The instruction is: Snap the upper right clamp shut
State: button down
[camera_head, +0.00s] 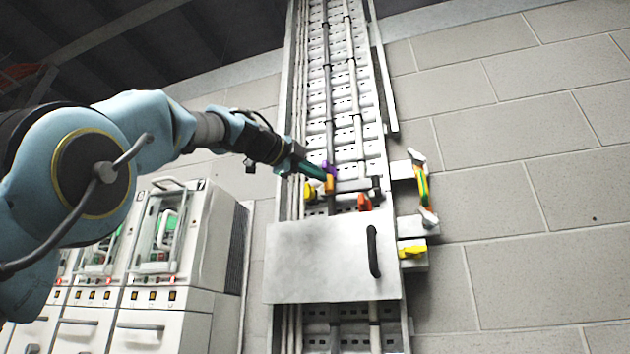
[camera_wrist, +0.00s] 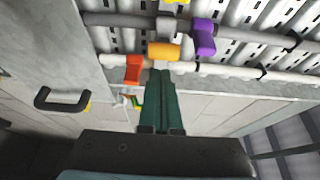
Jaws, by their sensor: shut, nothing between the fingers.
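Several coloured clamps sit along two pipes above the grey door. By the wrist view's layout, the upper right clamp is the orange one (camera_wrist: 163,51); in the head view it shows as a small orange piece (camera_head: 330,186). I cannot tell if its lever is fully closed. My gripper (camera_head: 323,174) is shut and empty, its green fingers pointing at the clamps. In the wrist view the fingertips (camera_wrist: 161,72) lie right at the orange clamp's near edge; whether they touch it is unclear. A purple clamp (camera_wrist: 204,37) is beside it on the other pipe.
A red-orange clamp (camera_wrist: 133,68) is nearby, closer to the door (camera_head: 325,265), whose black handle (camera_head: 373,252) sticks out. A yellow clamp (camera_head: 309,192) is at left. Side brackets with an orange-green piece (camera_head: 421,187) and a yellow piece (camera_head: 411,252) are at right. Cabinets (camera_head: 165,260) stand left.

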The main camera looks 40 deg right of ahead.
jog(key=a+b, duration=0.4)
jog(key=a, duration=0.7)
jog(key=shift+s, duration=0.4)
jog(key=shift+a, duration=0.1)
